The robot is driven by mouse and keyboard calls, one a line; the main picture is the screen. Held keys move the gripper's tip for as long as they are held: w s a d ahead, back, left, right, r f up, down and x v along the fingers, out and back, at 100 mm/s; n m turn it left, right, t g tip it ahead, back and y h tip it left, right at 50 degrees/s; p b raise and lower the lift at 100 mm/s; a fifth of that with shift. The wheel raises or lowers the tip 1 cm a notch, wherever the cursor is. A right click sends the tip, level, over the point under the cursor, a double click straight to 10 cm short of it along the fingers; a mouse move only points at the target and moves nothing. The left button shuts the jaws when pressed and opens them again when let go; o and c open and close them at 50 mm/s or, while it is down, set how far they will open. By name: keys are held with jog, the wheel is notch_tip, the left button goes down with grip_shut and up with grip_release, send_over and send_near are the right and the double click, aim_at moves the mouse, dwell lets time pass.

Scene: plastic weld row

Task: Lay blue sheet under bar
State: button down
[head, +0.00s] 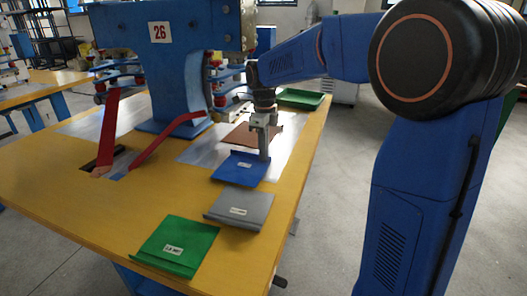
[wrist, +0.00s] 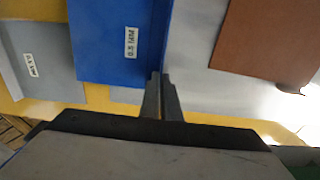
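The blue sheet (head: 238,172) with a white label lies on the yellow table, between the grey sheet and the brown sheet. It also fills the upper middle of the wrist view (wrist: 105,40). My gripper (head: 264,158) points down at its back right corner. In the wrist view the two fingertips (wrist: 161,77) are close together on the sheet's edge, which appears pinched between them; a darker strip runs along that edge. The bar is hard to make out; the blue press (head: 165,65) marked 26 stands behind left, with red-knobbed clamps on its sides.
A grey sheet (head: 240,209) and a green sheet (head: 176,245) lie nearer on the yellow table (head: 60,195). A brown sheet (head: 252,134) lies behind the blue one on a pale metal plate (head: 203,150). Red straps (head: 107,130) slope down from the press. A green tray (head: 300,98) stands farther back.

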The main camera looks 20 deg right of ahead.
jog(key=shift+f, duration=0.45)
jog(key=c, duration=2)
grip_release()
notch_tip(320, 180, up, 13)
jog(key=s+d+n+t, duration=0.1)
jog(key=s+d+n, duration=0.2)
jog(key=s+n, duration=0.45)
jog(key=s+d+f+n+t, duration=0.1)
jog(key=s+f+n, duration=0.4)
jog(key=s, duration=0.3)
jog(key=s+d+f+n+t, duration=0.1)
jog(key=s+f+n, duration=0.4)
jog(key=s, duration=0.4)
jog(key=s+d+f+n+t, duration=0.1)
jog(key=s+d+f+n, duration=0.1)
jog(key=s+f+n, duration=0.3)
jog(key=s+n, duration=0.2)
jog(key=s, duration=0.2)
jog(key=shift+n+t, duration=0.35)
jog(key=shift+t, duration=0.05)
